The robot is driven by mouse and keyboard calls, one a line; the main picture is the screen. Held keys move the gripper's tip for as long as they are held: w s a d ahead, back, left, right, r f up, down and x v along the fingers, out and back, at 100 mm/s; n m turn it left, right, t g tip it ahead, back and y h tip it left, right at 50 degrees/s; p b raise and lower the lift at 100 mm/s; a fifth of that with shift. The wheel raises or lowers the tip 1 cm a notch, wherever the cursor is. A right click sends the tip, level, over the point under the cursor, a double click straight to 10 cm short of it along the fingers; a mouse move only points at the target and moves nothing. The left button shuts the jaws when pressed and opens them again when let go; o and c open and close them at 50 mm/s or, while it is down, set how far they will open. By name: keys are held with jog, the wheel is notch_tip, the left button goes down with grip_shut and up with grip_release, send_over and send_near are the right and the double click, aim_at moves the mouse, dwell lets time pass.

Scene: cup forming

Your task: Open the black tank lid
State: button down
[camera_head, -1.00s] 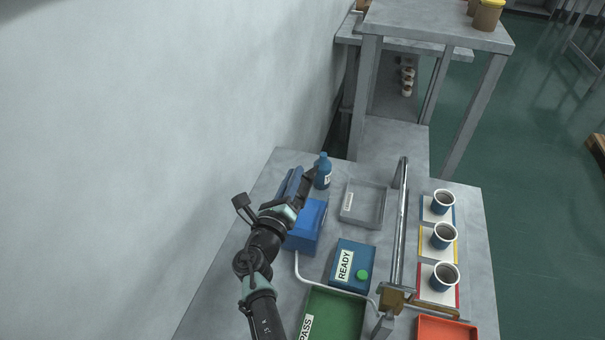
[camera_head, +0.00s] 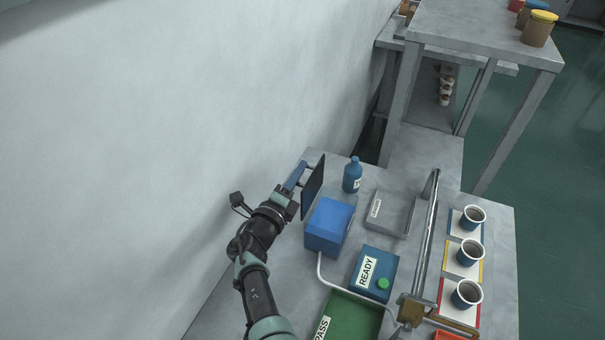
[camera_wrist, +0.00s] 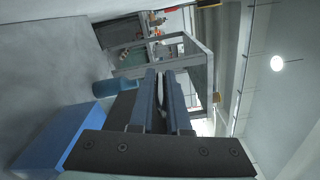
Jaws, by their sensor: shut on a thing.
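The blue tank (camera_head: 322,240) stands on the table, and its top face shows blue. A thin dark panel, which looks like the black lid (camera_head: 314,188), stands nearly upright at the tank's back left side. I cannot tell whether it touches the tank. My gripper (camera_head: 303,169) is at the panel's upper left and shut on it. In the wrist view my gripper's long fingers (camera_wrist: 160,76) are close together with a thin edge between them, and the tank (camera_wrist: 55,140) lies at lower left.
A blue bottle (camera_head: 352,175) stands just right of the lid. A grey tray (camera_head: 392,228), a blue READY box (camera_head: 376,258) with a green button, and a green PASS tray (camera_head: 352,318) lie nearby. A metal rail (camera_head: 425,235) and several cups stand right. A wall (camera_head: 150,140) is close on the left.

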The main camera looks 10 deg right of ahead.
jog(key=shift+a+f, duration=0.15)
dwell(0.3)
jog(key=c, duration=0.9)
grip_release()
jog(key=shift+s+a+p, duration=0.2)
jog(key=shift+s+p, duration=0.05)
jog(key=shift+p, duration=0.1)
jog(key=p+v, duration=0.4)
jog(key=v, duration=0.8)
jog(key=shift+s, duration=0.1)
